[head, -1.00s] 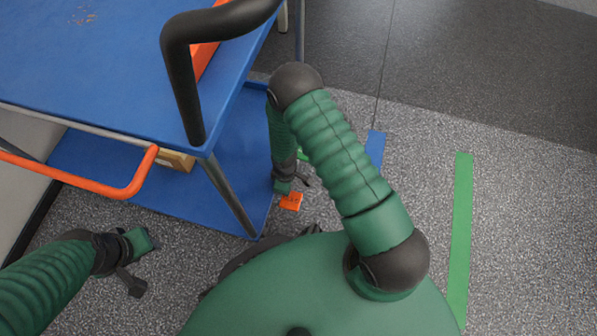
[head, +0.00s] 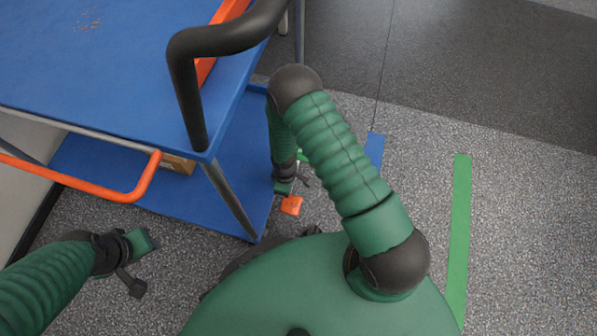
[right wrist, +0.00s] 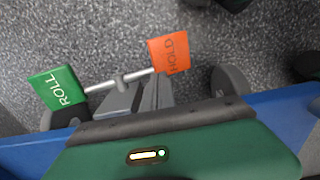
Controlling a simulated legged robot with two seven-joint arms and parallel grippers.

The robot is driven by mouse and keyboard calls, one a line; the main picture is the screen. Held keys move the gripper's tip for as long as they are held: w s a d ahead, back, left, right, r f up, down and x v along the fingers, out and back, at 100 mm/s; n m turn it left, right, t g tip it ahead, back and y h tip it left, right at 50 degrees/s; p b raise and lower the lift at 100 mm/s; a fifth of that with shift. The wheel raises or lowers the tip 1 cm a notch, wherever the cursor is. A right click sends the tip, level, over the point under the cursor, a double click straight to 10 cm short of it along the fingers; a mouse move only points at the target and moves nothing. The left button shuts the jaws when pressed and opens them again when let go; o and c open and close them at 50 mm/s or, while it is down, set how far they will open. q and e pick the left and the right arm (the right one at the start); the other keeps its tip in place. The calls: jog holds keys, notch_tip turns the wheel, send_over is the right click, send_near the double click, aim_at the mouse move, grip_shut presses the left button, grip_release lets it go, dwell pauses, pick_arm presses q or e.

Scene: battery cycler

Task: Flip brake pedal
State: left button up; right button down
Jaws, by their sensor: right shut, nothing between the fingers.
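The brake pedal is a two-ended rocker on a thin pale bar in the right wrist view. Its green plate (right wrist: 57,88) marked ROLL is at the left; its orange plate (right wrist: 170,54) marked HOLD is at the right and higher in the picture. The orange plate (head: 291,205) also shows low beside the cart in the head view. My right gripper (right wrist: 137,88) is shut and empty, its grey fingers close to the bar between the plates; I cannot tell whether they touch. My left gripper (head: 146,264) is open and empty above the floor.
The cart has a blue top (head: 110,65), a blue lower shelf (head: 185,195), a black handle (head: 187,85) and an orange rail (head: 100,188) close to my arms. Dark round wheels (right wrist: 228,82) show near the pedal. The speckled floor at the right is open, with a green strip (head: 460,230).

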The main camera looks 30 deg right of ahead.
notch_tip(320, 180, up, 5)
jog(key=p, duration=0.4)
jog(key=shift+s, duration=0.1)
